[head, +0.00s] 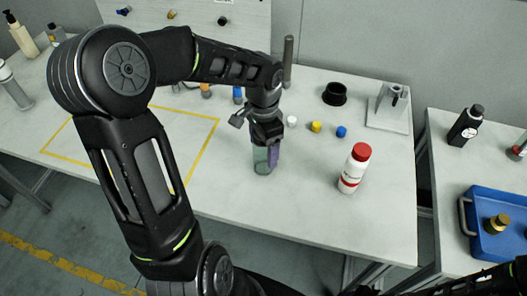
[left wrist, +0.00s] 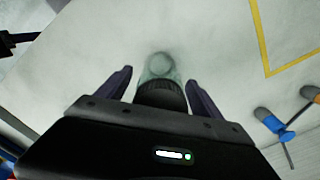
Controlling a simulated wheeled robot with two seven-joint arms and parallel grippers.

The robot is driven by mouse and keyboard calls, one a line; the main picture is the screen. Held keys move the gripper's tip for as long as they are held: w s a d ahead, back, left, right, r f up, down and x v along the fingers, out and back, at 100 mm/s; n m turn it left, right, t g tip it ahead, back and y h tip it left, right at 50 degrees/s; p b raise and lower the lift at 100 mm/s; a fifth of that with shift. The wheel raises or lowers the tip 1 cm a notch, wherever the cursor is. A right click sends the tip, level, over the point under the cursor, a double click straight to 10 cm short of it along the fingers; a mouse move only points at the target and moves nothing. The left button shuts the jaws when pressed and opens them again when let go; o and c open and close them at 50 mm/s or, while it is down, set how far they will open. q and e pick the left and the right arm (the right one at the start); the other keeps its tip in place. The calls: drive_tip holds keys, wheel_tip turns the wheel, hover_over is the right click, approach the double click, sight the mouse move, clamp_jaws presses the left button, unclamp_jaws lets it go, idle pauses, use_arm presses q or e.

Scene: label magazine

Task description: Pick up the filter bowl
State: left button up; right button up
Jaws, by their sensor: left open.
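The filter bowl appears to be the clear, greenish cylinder (head: 262,162) standing on the white table, just under my left gripper (head: 267,150). In the left wrist view the clear bowl (left wrist: 160,67), with a dark ribbed top, sits between the two purple fingers of my left gripper (left wrist: 160,82). The fingers are open, one on each side, with a visible gap to the bowl. In the head view the gripper hides the bowl's upper part. A dark part of my right arm shows at the lower right corner, but its gripper is not seen.
A white bottle with a red cap (head: 355,168) stands to the right of the bowl. White, yellow and blue (head: 341,132) small caps lie nearby. Behind are a black ring (head: 335,93), a grey post (head: 288,62) and a metal fixture (head: 390,105). A blue tray (head: 498,250) is at right.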

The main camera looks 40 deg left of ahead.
use_arm(q)
drive_tip(key=shift+f, duration=0.25)
drive_tip(key=shift+c, duration=0.2)
drive_tip(key=c, duration=1.5)
